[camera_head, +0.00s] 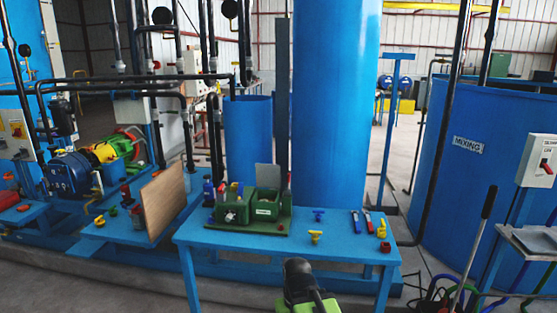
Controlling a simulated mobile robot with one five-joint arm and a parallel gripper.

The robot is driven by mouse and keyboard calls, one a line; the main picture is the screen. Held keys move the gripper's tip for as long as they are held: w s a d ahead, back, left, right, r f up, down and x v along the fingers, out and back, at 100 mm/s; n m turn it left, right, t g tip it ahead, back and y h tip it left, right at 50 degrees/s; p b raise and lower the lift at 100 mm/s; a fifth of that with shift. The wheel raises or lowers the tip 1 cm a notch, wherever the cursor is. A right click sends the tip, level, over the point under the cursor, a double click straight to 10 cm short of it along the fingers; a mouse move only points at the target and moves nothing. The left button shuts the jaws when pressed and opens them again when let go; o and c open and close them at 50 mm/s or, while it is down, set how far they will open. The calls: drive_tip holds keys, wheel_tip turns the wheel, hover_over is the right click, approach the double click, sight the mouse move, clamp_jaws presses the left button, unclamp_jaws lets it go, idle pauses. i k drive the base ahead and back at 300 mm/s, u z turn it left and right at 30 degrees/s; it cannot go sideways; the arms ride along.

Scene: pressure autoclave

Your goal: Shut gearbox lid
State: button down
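A green gearbox (266,210) with a small white label on its front sits on a green base on the blue table. A grey-green plate (263,177), which looks like its lid, stands upright at the back of the box, so the lid appears open. A second green housing (232,208) with a round light-coloured face sits just left of it on the same base. My arm, black and bright green, shows at the bottom centre, with its dark end (298,270) in front of the table and apart from the gearbox. Its fingers cannot be made out.
The blue table (340,243) also bears yellow valve pieces (315,237) and red and blue-handled tools (361,221) at its right. A brown board (163,200) leans at the left. A big blue cylinder (335,110) stands behind. The table's front strip is mostly clear.

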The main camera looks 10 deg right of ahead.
sight(267, 175)
drive_tip(key=z, duration=0.1)
drive_tip(key=i, duration=0.85)
drive_tip(key=u, duration=0.05)
